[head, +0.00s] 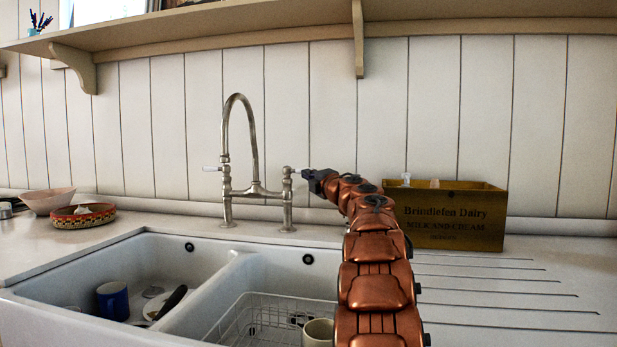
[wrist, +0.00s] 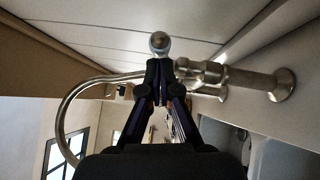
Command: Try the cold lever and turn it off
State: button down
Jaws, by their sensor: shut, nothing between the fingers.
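The bridge tap (head: 257,191) is brushed metal with a tall curved spout (head: 240,98), standing behind the sink. Its left lever (head: 211,169) has a white handle pointing left. The right lever (head: 295,171) points right, toward my gripper (head: 308,174). No hot or cold mark is readable. I see no water stream from the spout. In the wrist view my gripper (wrist: 158,64) is shut and empty, its tips close to a round metal knob (wrist: 159,42) on the tap. I cannot tell whether they touch. My gripper partly hides the right lever's end.
A wooden crate (head: 452,226) stands right of my arm. The double sink (head: 130,262) holds a blue mug (head: 112,300), dishes and a wire rack (head: 258,318). Bowls (head: 83,215) sit at left. A shelf (head: 290,18) runs overhead. The ribbed drainboard (head: 500,290) is clear.

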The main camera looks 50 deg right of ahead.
jog(key=w+a+b+v, duration=0.1)
jog(key=a+v, duration=0.2)
jog(key=v, duration=0.9)
jog(key=shift+s+b, duration=0.2)
jog(key=shift+b, duration=0.2)
jog(key=shift+f, duration=0.15)
